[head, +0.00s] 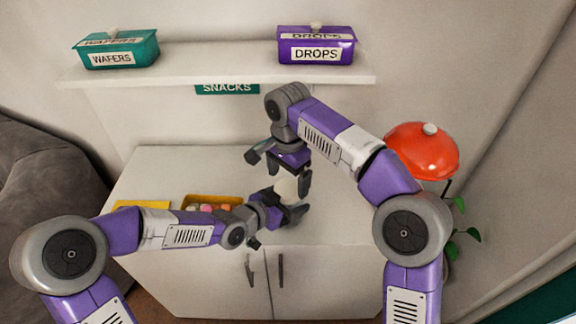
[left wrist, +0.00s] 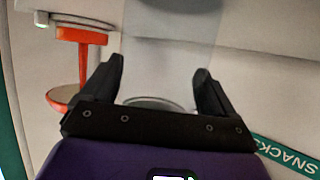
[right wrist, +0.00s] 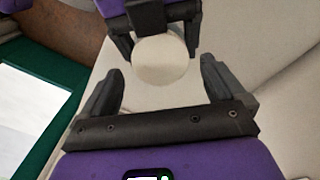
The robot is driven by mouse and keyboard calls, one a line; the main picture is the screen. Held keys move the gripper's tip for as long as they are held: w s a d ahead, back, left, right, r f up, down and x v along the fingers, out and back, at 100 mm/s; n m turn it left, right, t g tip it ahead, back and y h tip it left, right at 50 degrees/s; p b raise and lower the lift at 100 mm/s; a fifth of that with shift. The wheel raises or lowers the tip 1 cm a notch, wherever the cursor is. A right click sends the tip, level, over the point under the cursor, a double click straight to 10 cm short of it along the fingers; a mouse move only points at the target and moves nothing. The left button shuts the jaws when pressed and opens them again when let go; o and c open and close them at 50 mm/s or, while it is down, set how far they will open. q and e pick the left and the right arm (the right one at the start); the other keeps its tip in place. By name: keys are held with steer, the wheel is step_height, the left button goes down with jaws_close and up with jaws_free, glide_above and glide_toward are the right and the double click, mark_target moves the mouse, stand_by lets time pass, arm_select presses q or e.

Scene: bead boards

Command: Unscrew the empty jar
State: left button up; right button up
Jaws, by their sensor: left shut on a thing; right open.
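The jar shows in the head view as a pale round shape (head: 286,188) above the cabinet top, partly hidden by both grippers. In the right wrist view its round cream lid (right wrist: 160,61) faces the camera. In the left wrist view clear glass (left wrist: 158,103) with a round edge shows between the fingers. My left gripper (head: 292,212) is shut on the jar from the left side; its fingers also show in the left wrist view (left wrist: 160,70). My right gripper (head: 290,182) points down over the lid, open, its fingertips (right wrist: 162,72) apart on either side.
An orange-yellow box (head: 228,199) of several coloured sweets and a yellow piece (head: 143,204) are on the cabinet (head: 330,215). The shelf (head: 200,76) above bears a teal WAFERS tin (head: 117,51) and a purple DROPS tin (head: 316,48). A red lamp (head: 420,152) and plant stand right.

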mark_target(288, 204)
steer(key=shift+f, duration=1.4)
steer(key=c, duration=1.1)
steer(key=n, duration=0.6)
steer(key=shift+n, duration=0.4)
